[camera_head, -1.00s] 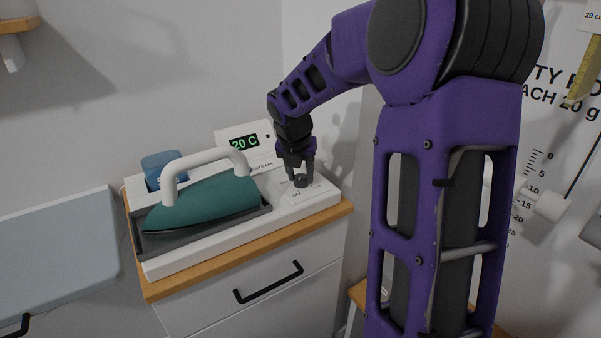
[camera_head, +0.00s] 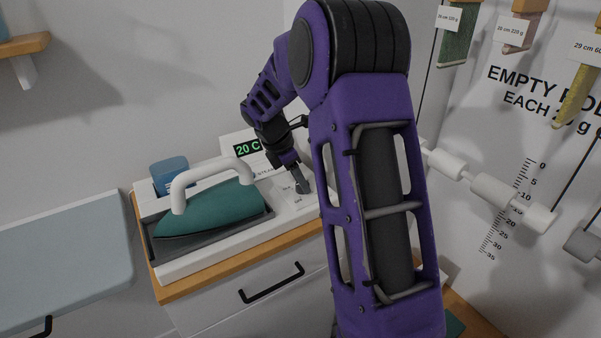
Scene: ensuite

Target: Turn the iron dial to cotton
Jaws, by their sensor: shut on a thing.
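The teal iron (camera_head: 210,212) with its white handle (camera_head: 212,171) lies in a dark tray on the white iron station (camera_head: 225,238). A display (camera_head: 247,148) behind it reads 20 C. The small dark dial (camera_head: 304,188) is on the white panel to the right of the iron. My gripper (camera_head: 299,181) points down at the panel and is shut on the dial. The fingers hide most of the dial, and the panel lettering is too small to read, so its setting cannot be told.
A blue container (camera_head: 169,173) stands behind the iron. The station sits on a wood-topped drawer cabinet (camera_head: 190,288). A pale ironing board (camera_head: 65,255) is at the left. A wall scale with rollers (camera_head: 495,190) is at the right.

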